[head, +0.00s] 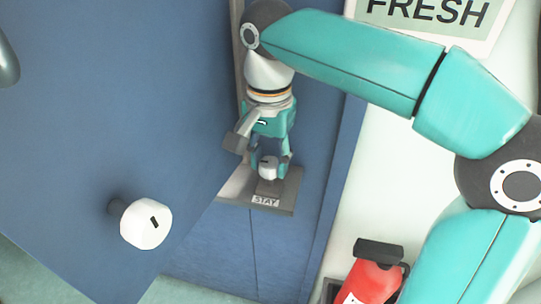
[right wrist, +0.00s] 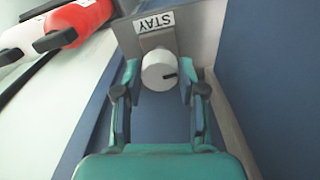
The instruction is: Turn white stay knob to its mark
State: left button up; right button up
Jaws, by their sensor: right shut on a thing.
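The white stay knob (head: 268,170) sits on a grey bracket (head: 284,199) labelled STAY, beside the blue door. My right gripper (head: 268,162) is shut on this knob, one finger on each side; in the right wrist view the gripper (right wrist: 159,79) shows the same. I cannot make out a separate target mark on the bracket. My left gripper is not in view.
A large blue door (head: 100,120) fills the left, with another white knob (head: 146,224) on it. A red extinguisher (head: 371,280) stands low on the right, near the pale wall. A sign reading FRESH (head: 430,14) hangs at the top right.

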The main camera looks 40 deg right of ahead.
jog(key=n+p, duration=0.1)
jog(key=n, duration=0.1)
jog(key=shift+r+n, duration=0.15)
jog(key=shift+n, duration=0.25)
jog(key=n+p, duration=0.1)
jog(key=n, duration=0.2)
jog(key=shift+n+p, duration=0.3)
jog(key=shift+p, duration=0.1)
jog(key=n+p, duration=0.2)
jog(key=n, duration=0.4)
jog(key=n+p, duration=0.1)
jog(key=n, duration=0.3)
jog(key=shift+w+d, duration=0.1)
jog(key=n+p, duration=0.1)
jog(key=n, duration=0.2)
jog(key=shift+n, duration=0.3)
jog(key=n+p, duration=0.1)
jog(key=n, duration=0.2)
jog(key=shift+n, duration=0.3)
jog(key=shift+n+p, duration=0.3)
jog(key=shift+n, duration=1.3)
jog(key=shift+w, duration=0.1)
